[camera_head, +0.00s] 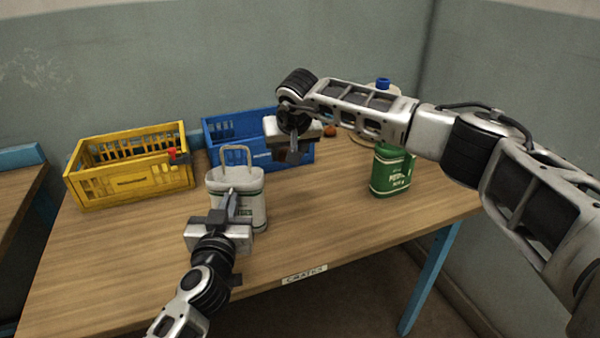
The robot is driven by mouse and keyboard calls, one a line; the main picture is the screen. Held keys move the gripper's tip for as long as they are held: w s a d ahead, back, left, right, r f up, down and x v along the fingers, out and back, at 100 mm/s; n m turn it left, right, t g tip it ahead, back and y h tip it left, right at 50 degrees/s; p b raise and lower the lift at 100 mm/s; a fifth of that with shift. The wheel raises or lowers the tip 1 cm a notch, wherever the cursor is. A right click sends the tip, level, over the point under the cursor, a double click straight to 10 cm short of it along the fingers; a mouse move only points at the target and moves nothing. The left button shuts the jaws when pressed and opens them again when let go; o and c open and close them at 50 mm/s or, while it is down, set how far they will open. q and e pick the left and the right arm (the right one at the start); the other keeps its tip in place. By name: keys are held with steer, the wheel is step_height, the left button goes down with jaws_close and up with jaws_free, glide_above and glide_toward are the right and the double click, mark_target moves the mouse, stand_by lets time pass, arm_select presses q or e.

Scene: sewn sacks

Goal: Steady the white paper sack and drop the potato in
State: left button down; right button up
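The white paper sack (252,186) stands upright on the table, left of centre, with a loop handle and green print. My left gripper (231,196) is at its near side, fingers pointing up and away, overlapping the sack's front. The fingers look close together, but I cannot tell whether they pinch the paper. My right gripper (293,157) is up and to the right of the sack, fingers down, in front of the blue crate. Its fingertips are dark and small, and I see no potato in them. A small brown-orange lump (330,131) shows behind my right arm; I cannot tell whether it is the potato.
A yellow crate (130,184) stands back left, with something red at its right end. A blue crate (222,156) stands behind the sack. A green printed container (389,178) stands right, with a blue-capped thing (383,84) behind. The table (325,215) is clear between sack and green container.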

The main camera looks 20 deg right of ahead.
steer(key=a+r, duration=0.2)
steer(key=a+r+m, duration=0.1)
steer(key=a+r, duration=0.2)
steer(key=a+r+m, duration=0.1)
steer(key=a+r, duration=0.2)
steer(key=shift+s+a+h, duration=0.25)
steer(key=shift+s+h, duration=0.1)
steer(key=shift+h, duration=0.05)
steer(key=s+a+r+m, duration=0.1)
steer(key=s+a+r, duration=0.2)
steer(key=a, duration=0.2)
steer(key=shift+h, duration=0.3)
steer(key=shift+w+f, duration=0.1)
steer(key=shift+f, duration=2.7)
steer(key=shift+f, duration=0.2)
steer(key=shift+f, duration=2.1)
steer(key=o, duration=0.9)
